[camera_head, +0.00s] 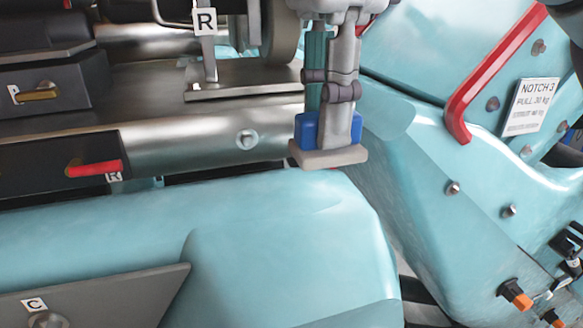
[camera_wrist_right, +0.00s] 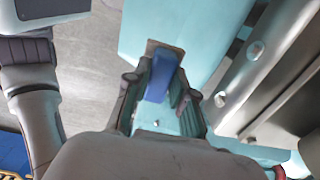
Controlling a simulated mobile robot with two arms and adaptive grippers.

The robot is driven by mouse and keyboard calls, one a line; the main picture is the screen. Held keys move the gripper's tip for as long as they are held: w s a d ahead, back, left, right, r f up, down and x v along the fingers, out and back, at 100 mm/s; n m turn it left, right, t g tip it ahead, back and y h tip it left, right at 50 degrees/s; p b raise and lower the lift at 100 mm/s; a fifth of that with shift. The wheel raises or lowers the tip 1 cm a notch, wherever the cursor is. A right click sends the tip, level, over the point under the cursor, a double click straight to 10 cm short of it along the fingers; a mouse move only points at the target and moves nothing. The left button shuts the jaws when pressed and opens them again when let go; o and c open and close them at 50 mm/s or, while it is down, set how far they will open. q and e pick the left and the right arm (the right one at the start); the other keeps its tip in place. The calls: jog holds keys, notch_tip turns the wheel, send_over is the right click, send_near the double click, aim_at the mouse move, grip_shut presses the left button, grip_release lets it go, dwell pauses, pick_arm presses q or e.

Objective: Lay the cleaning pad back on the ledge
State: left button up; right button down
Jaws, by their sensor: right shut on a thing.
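The cleaning pad has a blue block-shaped grip (camera_head: 306,131) and a flat grey-beige base (camera_head: 328,156). My right gripper (camera_head: 329,125) points down from the top of the head view and is shut on the blue grip, with the base below the fingers. In the right wrist view the blue grip (camera_wrist_right: 161,77) sits between the fingers, and a brownish edge of the base shows behind it. A smooth teal surface (camera_head: 250,195), possibly the ledge, lies just below the pad in the head view. I cannot tell whether the base touches it. My left gripper is not in view.
A red bar (camera_head: 487,75) and a white "NOTCH 3" sign (camera_head: 531,106) are on the teal panel at right. A metal beam (camera_head: 200,140), a bracket tagged "R" (camera_head: 204,22) and a red handle (camera_head: 94,168) are at left. The near teal top looks bare.

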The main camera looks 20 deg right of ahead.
jog(key=w+f, duration=0.1)
jog(key=w+a+f, duration=0.1)
jog(key=w, duration=0.1)
jog(key=w+f, duration=0.1)
jog(key=w, duration=0.1)
jog(key=shift+w+a+f, duration=0.15)
jog(key=shift+w+a, duration=0.05)
jog(key=shift+a, duration=0.15)
jog(key=shift+w+f, duration=0.2)
jog(key=shift+w, duration=0.1)
jog(key=shift+f, duration=0.15)
jog(key=f, duration=0.1)
jog(key=f+p, duration=0.1)
jog(key=f, duration=0.1)
jog(key=shift+s+a, duration=0.15)
jog(key=shift+a, duration=0.05)
jog(key=shift+d+f, duration=0.15)
jog(key=shift+f, duration=0.25)
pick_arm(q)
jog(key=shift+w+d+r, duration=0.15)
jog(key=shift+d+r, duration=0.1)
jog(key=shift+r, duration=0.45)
pick_arm(e)
jog(key=c, duration=1.4)
grip_release()
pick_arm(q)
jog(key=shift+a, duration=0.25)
pick_arm(e)
jog(key=o, duration=0.4)
